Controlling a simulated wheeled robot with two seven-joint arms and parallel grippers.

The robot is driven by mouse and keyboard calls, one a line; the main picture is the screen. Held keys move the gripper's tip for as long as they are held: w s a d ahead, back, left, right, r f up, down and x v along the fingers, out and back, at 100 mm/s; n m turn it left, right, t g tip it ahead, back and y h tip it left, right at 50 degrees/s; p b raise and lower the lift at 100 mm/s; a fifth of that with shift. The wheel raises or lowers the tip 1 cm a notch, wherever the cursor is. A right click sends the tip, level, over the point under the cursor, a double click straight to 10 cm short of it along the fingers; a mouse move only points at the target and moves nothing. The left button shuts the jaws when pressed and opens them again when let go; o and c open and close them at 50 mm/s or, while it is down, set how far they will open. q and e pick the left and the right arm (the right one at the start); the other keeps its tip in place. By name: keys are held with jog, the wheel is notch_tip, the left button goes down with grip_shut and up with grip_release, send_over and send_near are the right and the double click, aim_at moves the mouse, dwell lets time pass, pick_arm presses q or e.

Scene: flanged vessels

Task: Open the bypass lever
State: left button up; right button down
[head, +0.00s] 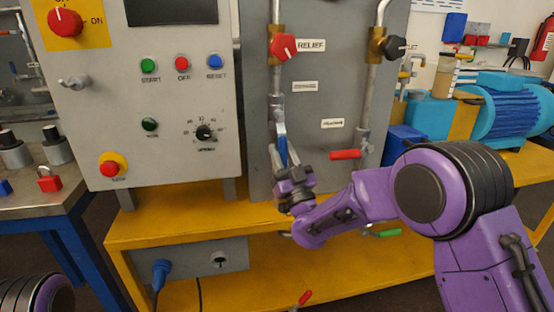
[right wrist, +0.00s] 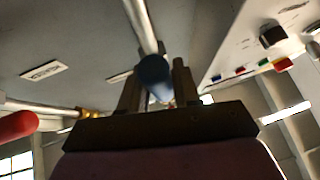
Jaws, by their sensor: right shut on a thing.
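A blue-handled lever (head: 282,148) hangs down at the lower end of the left pipe on the grey panel. My right gripper (head: 283,160) is shut on this blue handle from below, and its fingers hide part of it. In the right wrist view the rounded blue end (right wrist: 153,73) sits between the two dark fingers of my right gripper (right wrist: 156,88). A second lever with a red handle (head: 346,154) points left from the right pipe; its red end also shows in the right wrist view (right wrist: 17,125). The small labels by the levers are too blurred to read. My left gripper is out of view.
A red relief knob (head: 283,47) and a black knob (head: 394,47) sit higher on the pipes. The control box (head: 165,110) stands close on the left. The yellow bench (head: 165,225) lies below, and a blue motor (head: 510,105) stands at the right.

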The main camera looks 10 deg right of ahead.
jog(key=shift+a+f+m, duration=0.1)
jog(key=shift+a+m, duration=0.1)
jog(key=shift+m, duration=0.2)
jog(key=c, duration=0.9)
grip_release()
jog(key=b+v, duration=0.2)
jog(key=v, duration=0.8)
jog(key=shift+s+f, duration=0.1)
jog(key=shift+s, duration=0.1)
